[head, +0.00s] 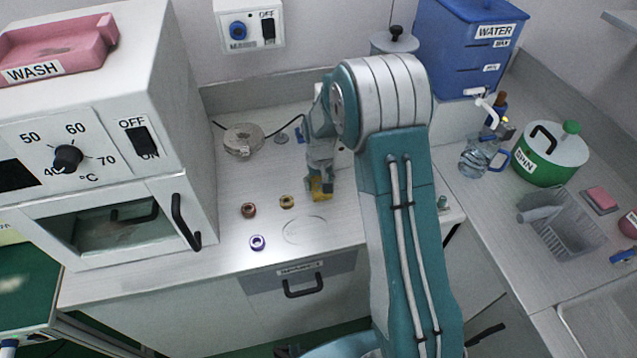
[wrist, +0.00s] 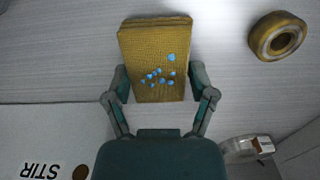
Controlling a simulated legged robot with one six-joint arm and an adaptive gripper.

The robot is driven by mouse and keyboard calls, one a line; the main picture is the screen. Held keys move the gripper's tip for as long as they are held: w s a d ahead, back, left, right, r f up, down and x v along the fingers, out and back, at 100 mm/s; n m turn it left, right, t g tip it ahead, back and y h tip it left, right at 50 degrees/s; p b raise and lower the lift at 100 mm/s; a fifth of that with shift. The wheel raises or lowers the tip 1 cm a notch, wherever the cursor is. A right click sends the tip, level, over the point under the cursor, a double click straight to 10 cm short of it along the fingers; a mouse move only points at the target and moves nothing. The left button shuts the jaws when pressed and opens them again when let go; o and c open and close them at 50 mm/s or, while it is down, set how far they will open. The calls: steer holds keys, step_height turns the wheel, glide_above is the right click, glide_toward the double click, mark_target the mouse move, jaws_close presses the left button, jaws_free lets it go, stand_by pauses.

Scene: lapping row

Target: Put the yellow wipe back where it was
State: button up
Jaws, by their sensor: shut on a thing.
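The yellow wipe (wrist: 155,40) is a folded cloth pad with several blue spots on its face. It sits between the two fingers of my gripper (wrist: 158,88), which is shut on its sides. In the head view the wipe (head: 321,190) shows under my gripper (head: 320,178), over the back counter, right of the small rings. I cannot tell whether it touches the counter or hangs just above it.
A yellow ring (head: 287,202), a brown ring (head: 249,210) and a purple ring (head: 257,242) lie left of the wipe. A faint circle (head: 305,230) marks bare counter in front. A white oven (head: 110,150) stands left; a blue water tank (head: 465,50) stands back right.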

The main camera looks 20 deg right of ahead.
steer(key=shift+d, duration=0.1)
steer(key=o, duration=0.7)
steer(key=shift+f, duration=0.15)
steer(key=o, duration=0.3)
steer(key=shift+a, duration=0.25)
steer(key=shift+d, duration=0.15)
